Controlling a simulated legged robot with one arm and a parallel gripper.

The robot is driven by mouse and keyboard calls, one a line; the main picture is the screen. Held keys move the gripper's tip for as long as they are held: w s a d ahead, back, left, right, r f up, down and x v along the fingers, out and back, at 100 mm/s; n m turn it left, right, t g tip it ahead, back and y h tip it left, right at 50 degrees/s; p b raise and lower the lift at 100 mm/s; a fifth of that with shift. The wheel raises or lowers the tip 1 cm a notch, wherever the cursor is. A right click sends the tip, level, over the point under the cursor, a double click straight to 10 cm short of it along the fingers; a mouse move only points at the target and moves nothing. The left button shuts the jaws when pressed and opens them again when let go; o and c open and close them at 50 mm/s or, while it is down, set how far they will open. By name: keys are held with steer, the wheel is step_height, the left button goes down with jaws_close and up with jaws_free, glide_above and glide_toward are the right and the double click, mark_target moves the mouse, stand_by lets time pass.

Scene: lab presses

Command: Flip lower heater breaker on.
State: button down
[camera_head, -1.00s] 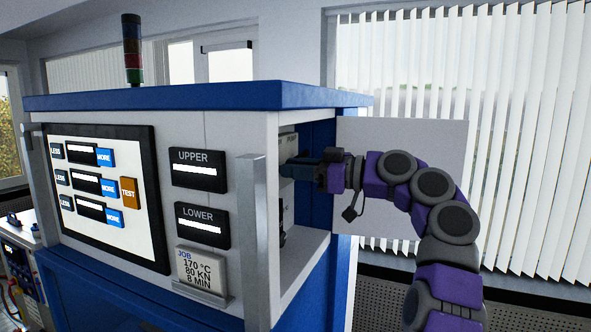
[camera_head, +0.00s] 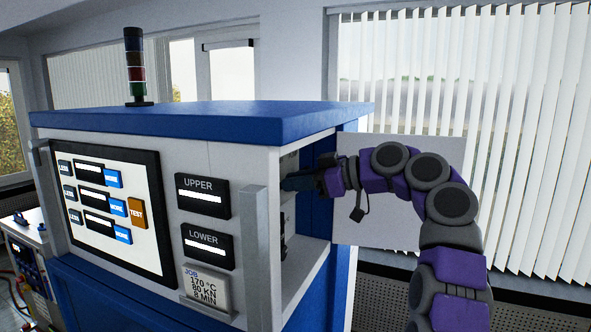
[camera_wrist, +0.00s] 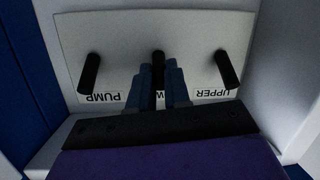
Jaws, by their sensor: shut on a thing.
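In the wrist view a pale panel (camera_wrist: 190,32) carries three black levers in a row, with labels that appear upside down. The left lever (camera_wrist: 91,70) is by the PUMP label (camera_wrist: 100,97), the right lever (camera_wrist: 227,69) by the UPPER label (camera_wrist: 213,93). The middle lever (camera_wrist: 158,57) is between my gripper's (camera_wrist: 158,82) blue fingers, which are shut on it. The fingers cover most of its label; only a "W" shows. In the head view my gripper (camera_head: 290,183) reaches into the open side of the blue and white press cabinet (camera_head: 232,160).
Cabinet walls enclose the panel closely on both sides. A pale open door panel (camera_head: 385,225) stands behind my arm. The front has a touch screen (camera_head: 110,212), UPPER (camera_head: 201,197) and LOWER (camera_head: 207,246) displays, a job card (camera_head: 205,285) and a vertical grey bar (camera_head: 255,255).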

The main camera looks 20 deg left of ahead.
steer(key=shift+w+r+h+p, duration=0.1)
steer(key=shift+r+h+p, duration=0.2)
steer(key=shift+r+p, duration=0.3)
steer(key=shift+f, duration=0.1)
steer(key=shift+f+p, duration=0.1)
steer(key=shift+p, duration=0.2)
steer(key=c, duration=1.5)
jaws_free()
steer(key=o, duration=0.4)
steer(key=shift+w+f, duration=0.1)
steer(key=shift+w, duration=0.15)
steer(key=shift+s, duration=0.2)
